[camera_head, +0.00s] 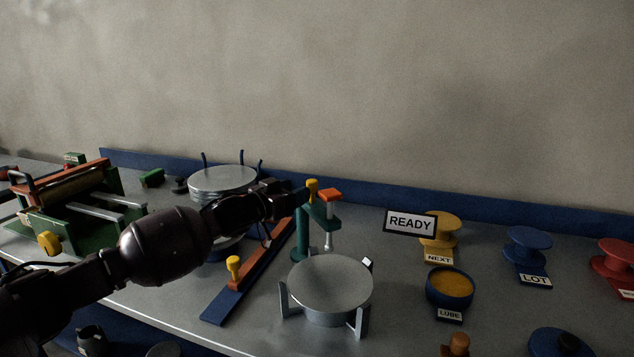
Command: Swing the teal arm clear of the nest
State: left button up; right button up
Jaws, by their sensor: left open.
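The teal arm (321,218) sits on a teal post (300,240). It carries a yellow knob (312,188), an orange block (330,195) and a silver plunger (328,239). The nest (326,283), a grey round plate with upright posts, stands just in front. The plunger shows at the nest's far edge; I cannot tell whether it is above the plate. My left gripper (299,194) reaches in from the left, open, with its fingertips at the yellow knob. I cannot tell whether they touch it. It partly hides the post's top. My right gripper is not in view.
An orange-and-blue slide with a yellow knob (233,266) lies left of the nest. Stacked grey discs (223,180) stand behind my arm, and a green press (80,212) at the left. A READY sign (409,222) and an orange-filled bowl (450,286) are right of the nest.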

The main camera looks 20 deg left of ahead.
aim_at(316, 181)
pick_arm(q)
jog(key=x, duration=0.8)
jog(key=shift+w+d, duration=0.1)
jog(key=shift+w, duration=0.05)
grip_shut()
